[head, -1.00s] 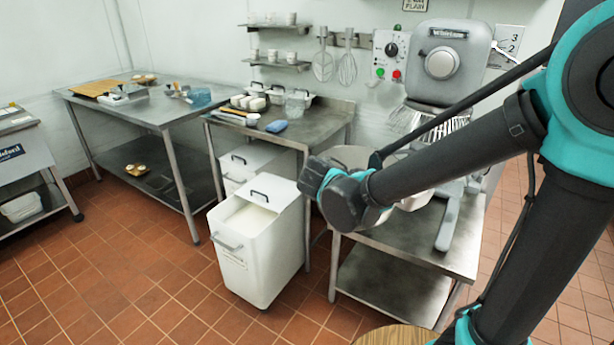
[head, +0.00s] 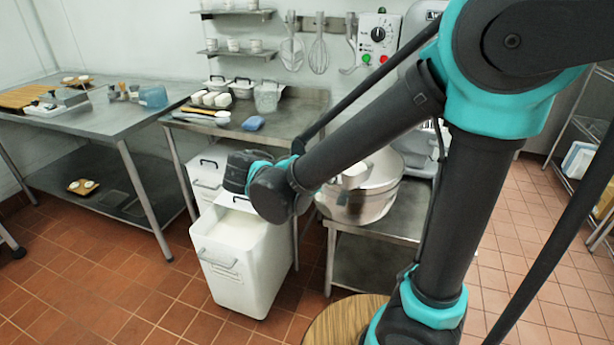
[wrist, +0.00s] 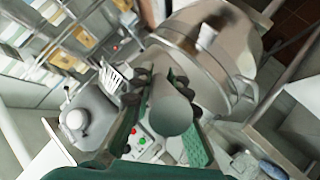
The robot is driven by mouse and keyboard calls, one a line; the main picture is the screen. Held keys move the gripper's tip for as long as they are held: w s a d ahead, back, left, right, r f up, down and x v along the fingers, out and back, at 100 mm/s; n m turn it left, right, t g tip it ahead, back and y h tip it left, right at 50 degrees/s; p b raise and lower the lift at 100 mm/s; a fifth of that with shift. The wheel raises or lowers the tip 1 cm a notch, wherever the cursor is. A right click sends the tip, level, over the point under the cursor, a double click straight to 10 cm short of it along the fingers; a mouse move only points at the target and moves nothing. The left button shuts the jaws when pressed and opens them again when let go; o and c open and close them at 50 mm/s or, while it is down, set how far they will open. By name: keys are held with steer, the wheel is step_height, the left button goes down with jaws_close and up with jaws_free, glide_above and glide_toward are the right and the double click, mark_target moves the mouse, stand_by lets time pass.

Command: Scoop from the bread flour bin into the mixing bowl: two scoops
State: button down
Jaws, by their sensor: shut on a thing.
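The flour bin (head: 240,268) is a white wheeled tub with its top open and pale flour (head: 235,232) inside. The mixing bowl (head: 362,205) is a wide metal bowl on the steel stand right of the bin. It also shows in the wrist view (wrist: 240,75). A small pale object (head: 355,176) shows at the bowl's opening; I cannot tell what it is. In the wrist view my gripper (wrist: 165,125) is shut on a grey rounded piece, seemingly the scoop's handle (wrist: 172,110). The scoop's head is not clear.
The mixer's control panel (head: 378,38) is on the wall behind. A steel table (head: 285,118) with tubs and a blue cloth (head: 253,123) stands behind the bin. Another table (head: 95,122) is at left. Floor (head: 110,285) is clear in front.

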steer(key=shift+w+a, duration=0.2)
steer(key=shift+w, duration=0.2)
steer(key=w+r+g+y, duration=0.2)
steer(key=w+r, duration=0.1)
steer(key=w, duration=1)
steer(key=w+d+r+n+g+y, duration=0.1)
steer(key=w+d+r+g+y, duration=0.6)
steer(key=w+d+r+g, duration=0.1)
steer(key=shift+r+y, duration=0.3)
steer(key=shift+r, duration=0.25)
stand_by(0.9)
steer(key=s+a+f+t+h, duration=0.4)
steer(key=s+a+t, duration=0.1)
steer(key=s, duration=0.1)
stand_by(0.4)
steer(key=shift+a, duration=0.1)
